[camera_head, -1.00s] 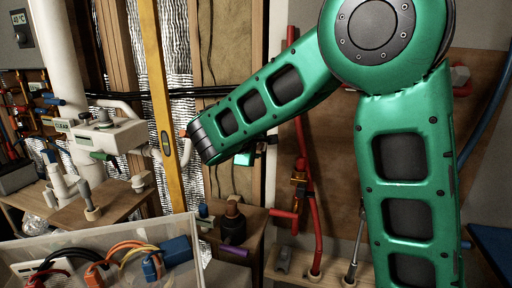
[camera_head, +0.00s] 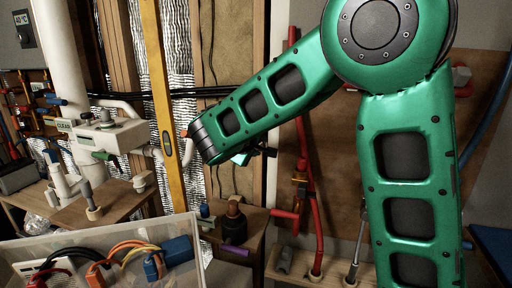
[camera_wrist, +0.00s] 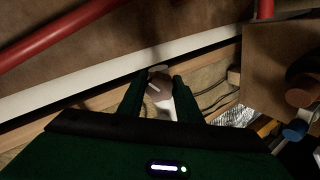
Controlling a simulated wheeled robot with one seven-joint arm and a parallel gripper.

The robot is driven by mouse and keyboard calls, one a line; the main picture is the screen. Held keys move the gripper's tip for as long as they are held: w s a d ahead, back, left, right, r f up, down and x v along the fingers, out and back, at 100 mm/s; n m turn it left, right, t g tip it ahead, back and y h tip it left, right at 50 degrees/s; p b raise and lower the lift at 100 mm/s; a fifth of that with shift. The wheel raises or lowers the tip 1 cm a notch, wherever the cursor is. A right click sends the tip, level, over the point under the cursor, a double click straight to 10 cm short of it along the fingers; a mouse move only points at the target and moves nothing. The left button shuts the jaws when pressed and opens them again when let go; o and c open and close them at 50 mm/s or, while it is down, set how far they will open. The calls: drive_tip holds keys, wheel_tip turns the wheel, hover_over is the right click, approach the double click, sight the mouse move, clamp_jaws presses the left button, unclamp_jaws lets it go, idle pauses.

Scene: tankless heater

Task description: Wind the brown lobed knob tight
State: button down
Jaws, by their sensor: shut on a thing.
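My gripper (camera_wrist: 160,84) reaches away from the wrist camera, its two dark green fingers closed on either side of a small brownish knob (camera_wrist: 158,88). A pale stripe shows on the knob. Its lobes are hard to make out because the spot is dim and the fingers cover its sides. In the head view, the end of my gripper (camera_head: 256,154) shows only in part behind my green forearm, near the white upright post. The knob is hidden there.
A red pipe (camera_head: 306,190) runs upright right of my gripper. A yellow level (camera_head: 160,90) stands to the left. A clear bin (camera_head: 100,238) of cables sits at lower left.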

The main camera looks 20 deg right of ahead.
drive_tip(key=c, duration=1.4)
unclamp_jaws()
drive_tip(key=shift+w+f, duration=0.15)
drive_tip(key=shift+w, duration=0.05)
drive_tip(key=shift+c, duration=0.2)
drive_tip(key=shift+s, duration=0.1)
drive_tip(key=shift+v, duration=2.55)
